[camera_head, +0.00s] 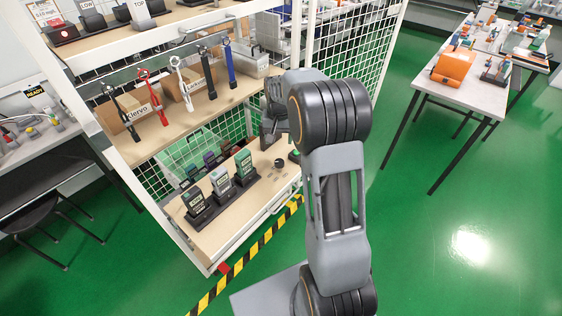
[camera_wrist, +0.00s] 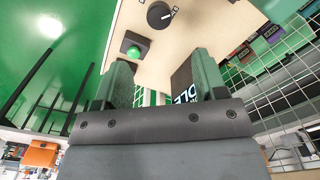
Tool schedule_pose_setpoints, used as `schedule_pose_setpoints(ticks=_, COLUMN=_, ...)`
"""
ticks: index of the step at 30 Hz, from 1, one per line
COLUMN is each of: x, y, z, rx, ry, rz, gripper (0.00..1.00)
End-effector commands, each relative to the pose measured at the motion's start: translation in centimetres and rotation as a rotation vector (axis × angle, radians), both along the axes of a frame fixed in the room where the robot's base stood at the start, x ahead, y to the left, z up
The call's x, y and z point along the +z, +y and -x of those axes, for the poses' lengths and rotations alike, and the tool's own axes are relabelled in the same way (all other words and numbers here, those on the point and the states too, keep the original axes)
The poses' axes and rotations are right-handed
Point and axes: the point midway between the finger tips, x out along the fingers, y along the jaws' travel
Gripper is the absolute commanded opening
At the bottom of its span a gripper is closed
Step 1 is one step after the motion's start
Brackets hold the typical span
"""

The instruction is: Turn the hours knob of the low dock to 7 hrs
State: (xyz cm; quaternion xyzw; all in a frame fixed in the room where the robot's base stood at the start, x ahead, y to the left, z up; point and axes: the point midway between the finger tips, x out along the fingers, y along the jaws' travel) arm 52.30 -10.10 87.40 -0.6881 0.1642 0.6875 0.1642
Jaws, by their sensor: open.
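The black hours knob (camera_wrist: 160,15) is near the top of the wrist view, on a pale panel, with a white mark at its right edge. Its hour scale is not readable. What looks like the same knob (camera_head: 280,162) shows on the lower shelf of the rack in the head view. My gripper (camera_wrist: 161,78) is open, its two fingers spread and apart from the knob. A dark display (camera_wrist: 182,82) with partly hidden pale lettering is beside the right finger. In the head view my arm hides most of the gripper.
A green button (camera_wrist: 133,51) is close to the knob and near the left finger. Several testers (camera_head: 220,181) stand in a row on the lower shelf (camera_head: 210,236). Tools hang above it. Wire mesh (camera_head: 357,60) closes the rack's side.

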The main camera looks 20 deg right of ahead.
Motion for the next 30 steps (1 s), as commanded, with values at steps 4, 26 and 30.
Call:
schedule_pose_setpoints(ticks=4, x=-3.3, y=-0.1, z=0.1, rx=0.0, ry=0.005, rz=-0.001, gripper=0.65)
schedule_pose_setpoints(ticks=26, x=-11.2, y=-0.1, z=0.1, rx=0.001, ry=0.001, rz=0.0, gripper=0.65)
schedule_pose_setpoints(ticks=30, x=-11.2, y=-0.1, z=0.1, rx=0.002, ry=0.001, rz=0.0, gripper=0.65)
